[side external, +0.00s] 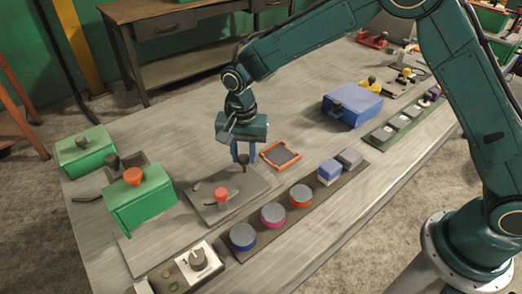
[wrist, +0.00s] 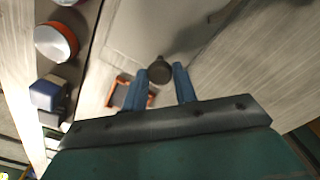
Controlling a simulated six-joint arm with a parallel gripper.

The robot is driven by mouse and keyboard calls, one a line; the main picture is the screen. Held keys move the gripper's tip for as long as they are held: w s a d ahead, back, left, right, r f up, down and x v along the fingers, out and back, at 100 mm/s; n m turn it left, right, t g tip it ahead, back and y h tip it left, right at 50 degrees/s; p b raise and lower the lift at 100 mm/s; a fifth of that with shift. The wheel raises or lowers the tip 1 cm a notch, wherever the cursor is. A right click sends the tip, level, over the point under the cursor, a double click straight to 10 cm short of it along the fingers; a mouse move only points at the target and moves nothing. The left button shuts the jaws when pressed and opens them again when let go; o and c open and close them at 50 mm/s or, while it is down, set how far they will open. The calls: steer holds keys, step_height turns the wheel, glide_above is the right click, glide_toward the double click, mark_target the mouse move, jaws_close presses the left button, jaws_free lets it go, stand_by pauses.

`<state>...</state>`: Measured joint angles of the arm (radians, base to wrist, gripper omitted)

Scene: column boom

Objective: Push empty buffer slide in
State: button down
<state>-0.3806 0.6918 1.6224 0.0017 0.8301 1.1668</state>
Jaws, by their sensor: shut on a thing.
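A flat grey slide plate (side external: 208,211) lies on the table just right of the front green housing (side external: 143,203). A red knob (side external: 221,195) stands on the plate. A dark round knob (side external: 243,160) stands at its far right end, and it also shows in the wrist view (wrist: 160,69). My gripper (side external: 244,156) points down with its blue fingers shut on this dark knob. In the wrist view my gripper (wrist: 160,72) has one finger on each side of the knob. No parts are visible on the plate's bare surface. The knob's stem is hidden.
An orange-rimmed tray (side external: 281,155) lies right of the gripper. A dark strip (side external: 300,216) with round pucks and blocks runs along the front. A blue housing (side external: 352,106) stands further right, and a second green housing (side external: 85,150) far left. The table behind the gripper is clear.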

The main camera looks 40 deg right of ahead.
steer(key=a, duration=0.9)
steer(key=shift+a, duration=0.25)
steer(key=c, duration=1.1)
jaws_free()
steer(key=shift+r, duration=0.1)
step_height(320, 180, up, 14)
steer(key=shift+c, duration=0.4)
